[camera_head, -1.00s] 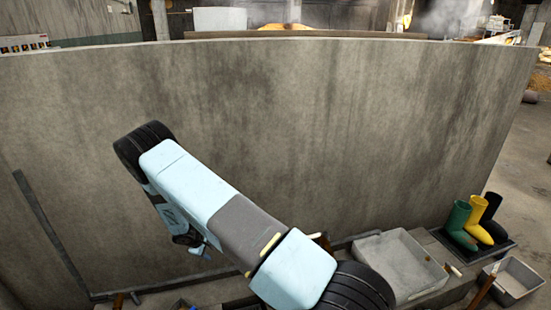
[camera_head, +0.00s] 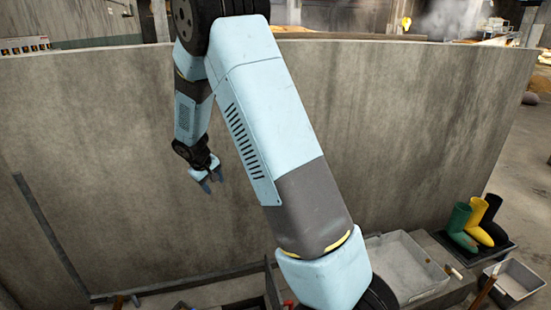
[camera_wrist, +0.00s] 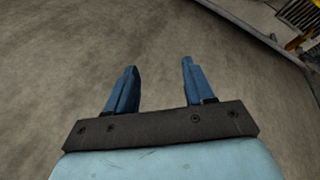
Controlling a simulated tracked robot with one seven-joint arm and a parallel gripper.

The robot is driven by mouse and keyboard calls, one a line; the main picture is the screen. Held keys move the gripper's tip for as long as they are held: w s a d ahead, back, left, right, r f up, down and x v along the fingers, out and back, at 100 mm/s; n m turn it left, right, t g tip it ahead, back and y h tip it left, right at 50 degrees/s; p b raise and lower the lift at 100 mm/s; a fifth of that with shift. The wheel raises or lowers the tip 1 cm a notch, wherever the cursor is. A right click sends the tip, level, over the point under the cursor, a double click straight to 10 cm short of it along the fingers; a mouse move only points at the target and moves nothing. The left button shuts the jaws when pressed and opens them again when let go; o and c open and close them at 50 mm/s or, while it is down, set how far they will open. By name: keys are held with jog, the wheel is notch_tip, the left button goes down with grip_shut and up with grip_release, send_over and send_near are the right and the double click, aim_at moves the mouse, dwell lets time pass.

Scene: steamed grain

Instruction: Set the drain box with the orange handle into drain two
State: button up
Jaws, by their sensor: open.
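My gripper (camera_head: 212,180) hangs empty in front of the curved concrete wall. Its two blue fingers stand apart in the wrist view (camera_wrist: 159,72), with bare grey concrete behind them. A pale grey tray-like box (camera_head: 405,270) lies at the wall's foot on the right, partly behind my arm. I cannot tell whether this is the drain box named in the task. No drain is clearly recognisable, and my arm hides part of the floor strip.
The tall curved concrete wall (camera_head: 420,120) fills the middle. Green, yellow and black boots (camera_head: 480,224) stand at the right, with a smaller grey tray (camera_head: 514,280) below them. A dark bar (camera_head: 50,238) leans at the left. The wrist view shows a metal edge (camera_wrist: 245,28) and yellow items.

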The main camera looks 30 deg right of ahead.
jog(key=s+d+r+m+y, duration=0.2)
jog(key=s+d+r+m, duration=0.15)
jog(key=s+r, duration=1.5)
jog(key=s+r+t, duration=0.1)
jog(key=s+r, duration=0.3)
jog(key=s, duration=0.6)
jog(key=s+d+r+t+y, duration=0.1)
jog(key=s+r, duration=0.2)
jog(key=s, duration=0.6)
jog(key=shift+s+d+r+m, duration=0.2)
jog(key=shift+s+r+m, duration=0.15)
jog(key=shift+r, duration=0.05)
jog(key=shift+c, duration=0.4)
jog(key=shift+c, duration=0.6)
jog(key=shift+w+a, duration=0.1)
jog(key=shift+w, duration=0.05)
